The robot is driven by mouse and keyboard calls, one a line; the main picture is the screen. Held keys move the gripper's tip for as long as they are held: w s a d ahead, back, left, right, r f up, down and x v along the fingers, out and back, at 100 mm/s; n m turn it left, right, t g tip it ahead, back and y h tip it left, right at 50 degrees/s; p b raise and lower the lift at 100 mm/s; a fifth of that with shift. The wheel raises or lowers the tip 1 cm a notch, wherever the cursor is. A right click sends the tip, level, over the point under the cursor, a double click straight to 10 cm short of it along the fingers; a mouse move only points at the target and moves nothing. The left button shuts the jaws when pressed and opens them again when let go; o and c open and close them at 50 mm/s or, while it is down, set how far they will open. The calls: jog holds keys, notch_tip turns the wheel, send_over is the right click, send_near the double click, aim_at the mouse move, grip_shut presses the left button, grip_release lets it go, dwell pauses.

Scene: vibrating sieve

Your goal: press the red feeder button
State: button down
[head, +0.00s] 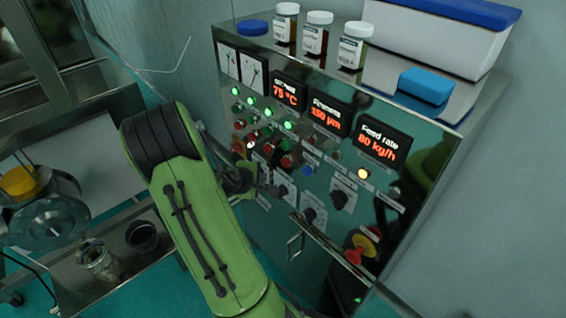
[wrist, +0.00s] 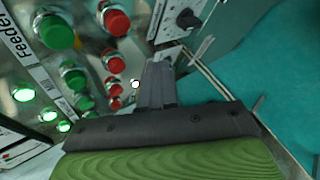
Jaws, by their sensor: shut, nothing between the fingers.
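In the wrist view, a label reading "Feeder" (wrist: 14,38), partly cut off, lies beside a large green button (wrist: 56,31). The red feeder button (wrist: 115,19) is beyond that green one, near the top edge, with a metal collar. A second red button (wrist: 114,60) sits below it. My gripper (wrist: 159,68) has its fingers together and holds nothing. The fingertips are to the right of and below the red feeder button in this view, apart from it. In the head view my gripper (head: 272,189) is in front of the panel, below the button rows; single buttons there are small and hard to tell apart.
The control panel (head: 330,182) has lit green lamps, red displays, black knobs and a yellow-red emergency switch (head: 362,247). Bottles (head: 318,32) and a blue-lidded box (head: 430,40) stand on top. A steel bench with jars (head: 98,268) is at left.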

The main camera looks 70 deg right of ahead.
jog(key=shift+s+d+p, duration=0.1)
jog(key=shift+s+d, duration=0.3)
jog(key=shift+d, duration=0.35)
jog(key=shift+s+d+p, duration=0.15)
jog(key=shift+s+d, duration=0.2)
jog(key=shift+d, duration=0.4)
jog(key=shift+s+d+p, duration=0.1)
jog(key=shift+s+d, duration=0.3)
jog(key=shift+d, duration=0.35)
jog(key=shift+s+d, duration=0.2)
jog(key=shift+d, duration=0.15)
jog(key=shift+s+d, duration=0.25)
jog(key=shift+d, duration=0.25)
dwell(1.0)
jog(key=shift+w+a, duration=0.2)
jog(key=shift+a, duration=0.25)
jog(key=shift+w+a, duration=0.2)
jog(key=shift+a, duration=0.25)
jog(key=shift+b, duration=0.3)
jog(key=shift+w+a+b, duration=0.15)
jog(key=shift+w+a, duration=0.25)
jog(key=shift+a, duration=0.35)
jog(key=shift+w+a+b, duration=0.2)
jog(key=shift+w+a, duration=0.15)
jog(key=shift+a, duration=0.35)
jog(key=shift+w+a+b, duration=0.15)
jog(key=shift+w+a, duration=0.25)
jog(key=shift+a, duration=0.35)
